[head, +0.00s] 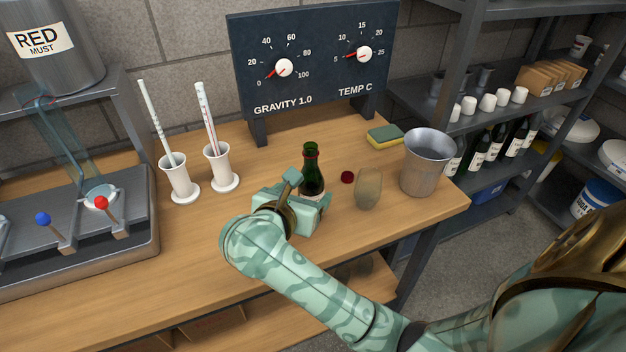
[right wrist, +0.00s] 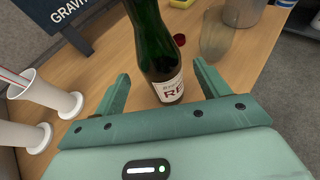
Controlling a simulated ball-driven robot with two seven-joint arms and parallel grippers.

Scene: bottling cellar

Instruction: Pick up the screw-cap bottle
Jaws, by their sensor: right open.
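The green screw-cap bottle (head: 312,166) stands upright on the wooden table, open at the top, in the head view. In the right wrist view the bottle (right wrist: 155,50) shows a white label with red letters, partly cut off. A dark red cap (head: 347,177) lies on the table to its right; it also shows in the right wrist view (right wrist: 179,40). My right gripper (head: 306,190) is open, its fingers (right wrist: 160,85) either side of the bottle's lower part in the wrist view, with gaps showing. In the head view the gripper hides the bottle's base. My left gripper is not in view.
A glass (head: 368,188) stands close right of the bottle, with a metal bucket (head: 427,165) and a sponge (head: 384,137) beyond. Two white cylinders (head: 179,181) (head: 220,168) hold instruments to the left. A gauge board (head: 318,60) stands behind.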

